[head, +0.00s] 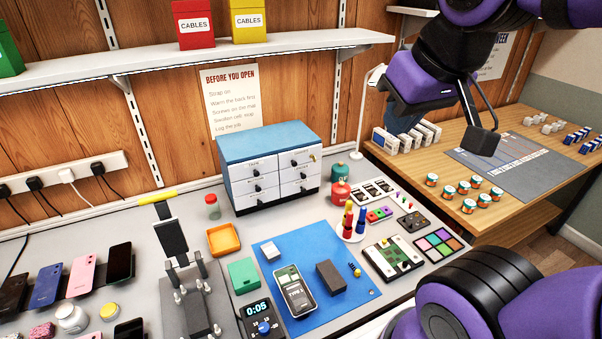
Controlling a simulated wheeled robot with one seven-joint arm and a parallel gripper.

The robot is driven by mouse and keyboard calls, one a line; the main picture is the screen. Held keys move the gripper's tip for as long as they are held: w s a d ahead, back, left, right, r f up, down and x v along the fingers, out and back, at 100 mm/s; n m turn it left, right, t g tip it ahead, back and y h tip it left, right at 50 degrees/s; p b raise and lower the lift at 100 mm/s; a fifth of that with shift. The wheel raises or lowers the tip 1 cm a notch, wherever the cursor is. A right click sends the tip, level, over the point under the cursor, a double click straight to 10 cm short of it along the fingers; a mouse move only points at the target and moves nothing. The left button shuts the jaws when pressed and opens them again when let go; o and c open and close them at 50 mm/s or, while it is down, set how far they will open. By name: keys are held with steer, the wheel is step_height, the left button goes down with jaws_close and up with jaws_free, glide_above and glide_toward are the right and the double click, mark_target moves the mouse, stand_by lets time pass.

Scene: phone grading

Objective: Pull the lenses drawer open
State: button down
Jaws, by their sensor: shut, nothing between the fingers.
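The small drawer cabinet (268,143) has a blue top and white drawer fronts in two columns, each with a dark knob. It stands on the grey bench against the wooden wall. All its drawers look shut. Their labels are too small to read surely, so I cannot tell which is the lenses drawer. My gripper (482,141) is at the upper right, raised in the air and well to the right of the cabinet, touching nothing. It is shut and empty.
A blue mat (270,301) with a phone (294,291) lies in front of the cabinet. An orange tray (223,239), a red-capped jar (212,206) and red and green bottles (341,193) stand near it. A shelf (200,58) runs above. A wooden table (480,225) is at right.

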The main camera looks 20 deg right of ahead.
steer(key=c, duration=1.5)
jaws_free()
steer(key=shift+c, duration=0.2)
steer(key=o, duration=0.4)
steer(key=shift+w, duration=0.4)
steer(key=shift+c, duration=0.2)
steer(key=shift+o, duration=0.8)
steer(key=w+d+f+t, duration=0.1)
steer(key=w, duration=0.8)
steer(key=w+d+f+m+t, duration=0.1)
steer(key=w+f+t, duration=0.1)
steer(key=w, duration=0.8)
steer(key=shift+f, duration=0.25)
steer(key=t+h, duration=0.1)
steer(key=t, duration=0.6)
glide_above(304, 177)
steer(key=s, duration=0.4)
step_height(304, 177, down, 26)
steer(key=s+f+n+t+y, duration=0.1)
steer(key=s+f+t, duration=0.25)
steer(key=f, duration=1.05)
steer(key=shift+g, duration=0.35)
steer(key=shift+w+d+f, duration=0.1)
steer(key=shift+w, duration=3.55)
